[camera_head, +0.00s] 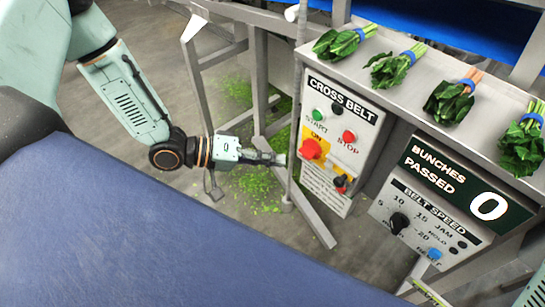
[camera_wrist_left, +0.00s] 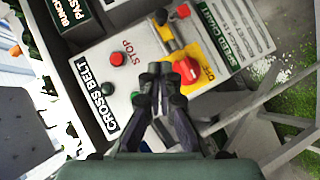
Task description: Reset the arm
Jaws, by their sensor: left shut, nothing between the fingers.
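My left gripper (camera_head: 278,159) reaches in from the left in the head view. Its tips are beside the left edge of the cross belt panel (camera_head: 364,119). In the left wrist view the fingers of my left gripper (camera_wrist_left: 160,68) are together and empty, in front of the panel (camera_wrist_left: 100,72). The red knob (camera_wrist_left: 187,70) on its yellow plate shows just right of the fingertips. Whether the fingers touch the panel cannot be told.
Several bunches of greens (camera_head: 390,68) lie on the ledge above the panels. A belt speed panel (camera_head: 428,222) with a black dial and a "bunches passed" counter (camera_head: 465,183) reading 0 are to the right. Metal frame legs (camera_head: 201,95) stand behind my left gripper. Loose greens (camera_head: 258,188) litter the floor.

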